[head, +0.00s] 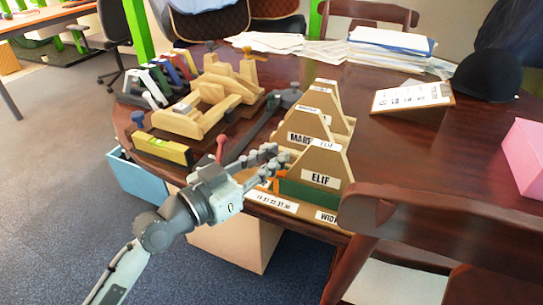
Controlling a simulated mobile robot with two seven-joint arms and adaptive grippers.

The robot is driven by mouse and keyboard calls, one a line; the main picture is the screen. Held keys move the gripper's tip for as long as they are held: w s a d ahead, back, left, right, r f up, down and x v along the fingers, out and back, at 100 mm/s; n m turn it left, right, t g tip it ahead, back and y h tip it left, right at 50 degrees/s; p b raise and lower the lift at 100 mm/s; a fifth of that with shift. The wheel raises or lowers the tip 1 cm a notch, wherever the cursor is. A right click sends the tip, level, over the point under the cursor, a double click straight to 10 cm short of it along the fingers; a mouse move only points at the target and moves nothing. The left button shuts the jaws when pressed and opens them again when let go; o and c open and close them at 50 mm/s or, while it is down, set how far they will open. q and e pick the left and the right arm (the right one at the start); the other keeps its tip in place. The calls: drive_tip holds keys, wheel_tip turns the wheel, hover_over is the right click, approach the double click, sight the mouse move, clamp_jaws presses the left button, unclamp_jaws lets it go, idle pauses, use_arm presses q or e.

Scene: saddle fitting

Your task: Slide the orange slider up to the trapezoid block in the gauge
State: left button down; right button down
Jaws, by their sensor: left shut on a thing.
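The gauge (272,202) lies along the near edge of the round table, with a number label and a "WIDE" label on its front. A brown trapezoid block (320,160) marked "ELIF" stands upright in it, above a green strip. The orange slider (276,186) shows only as a small patch left of the block; my gripper hides much of it. My left gripper (283,163) is at the block's left side, shut on the slider. Whether slider and block touch cannot be told. My right gripper is not in view.
More labelled trapezoid blocks (302,128) stand behind. A wooden saddle frame (205,105) and a yellow level (160,148) lie to the left. A sign (412,97), black helmet (487,75) and pink box (525,155) are to the right. A chair (440,225) stands close at front right.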

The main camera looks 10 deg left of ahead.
use_arm(q)
drive_tip(key=c, duration=1.7)
unclamp_jaws()
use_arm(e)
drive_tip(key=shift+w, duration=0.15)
use_arm(q)
drive_tip(key=v, duration=1.2)
drive_tip(key=shift+d, duration=0.1)
